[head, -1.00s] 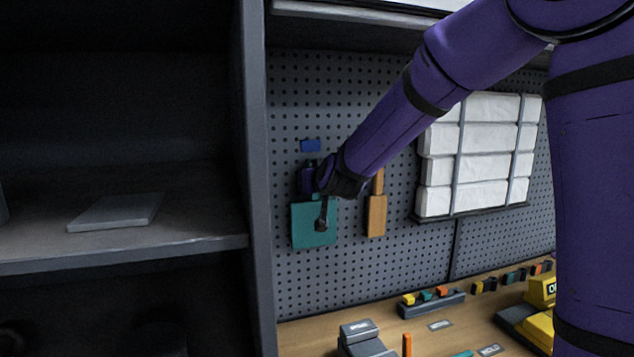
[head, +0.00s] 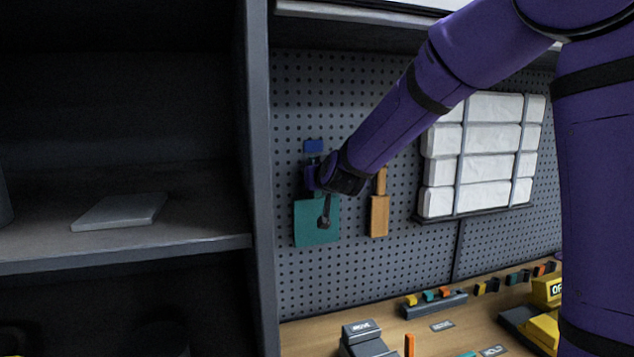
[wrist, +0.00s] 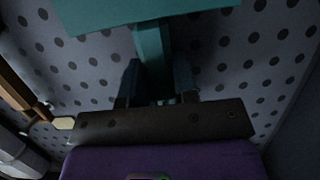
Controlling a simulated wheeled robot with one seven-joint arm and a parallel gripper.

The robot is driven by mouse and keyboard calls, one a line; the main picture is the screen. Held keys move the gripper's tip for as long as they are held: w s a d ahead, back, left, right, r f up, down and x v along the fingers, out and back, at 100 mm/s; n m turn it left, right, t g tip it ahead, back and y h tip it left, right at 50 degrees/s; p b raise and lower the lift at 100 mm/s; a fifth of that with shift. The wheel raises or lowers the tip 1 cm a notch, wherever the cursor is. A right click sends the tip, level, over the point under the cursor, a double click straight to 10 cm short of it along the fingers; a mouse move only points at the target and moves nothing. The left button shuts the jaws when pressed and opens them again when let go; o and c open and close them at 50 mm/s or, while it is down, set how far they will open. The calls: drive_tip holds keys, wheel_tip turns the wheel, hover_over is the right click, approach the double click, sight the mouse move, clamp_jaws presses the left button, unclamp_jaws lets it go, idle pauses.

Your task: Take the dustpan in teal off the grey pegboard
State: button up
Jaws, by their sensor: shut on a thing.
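The teal dustpan (head: 310,224) is at the grey pegboard (head: 370,100), its flat pan hanging below my gripper in the head view. In the wrist view its pan (wrist: 140,14) is at the top, and its teal handle (wrist: 153,60) runs down between my fingers. My gripper (wrist: 155,80) is shut on the handle, one dark finger on each side. In the head view my wrist hides much of the handle. I cannot tell whether the dustpan still touches its hook.
An orange-brown tool (head: 380,214) hangs just right of the dustpan. White wrapped bundles (head: 480,155) are strapped farther right. A dark shelf post (head: 258,180) stands close on the left. The wooden bench (head: 400,330) below holds blocks and a yellow machine.

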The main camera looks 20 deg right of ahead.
drive_tip(key=shift+s, duration=0.15)
drive_tip(key=s, duration=0.7)
idle(1.1)
drive_tip(key=shift+s, duration=0.15)
drive_tip(key=s, duration=0.8)
idle(0.5)
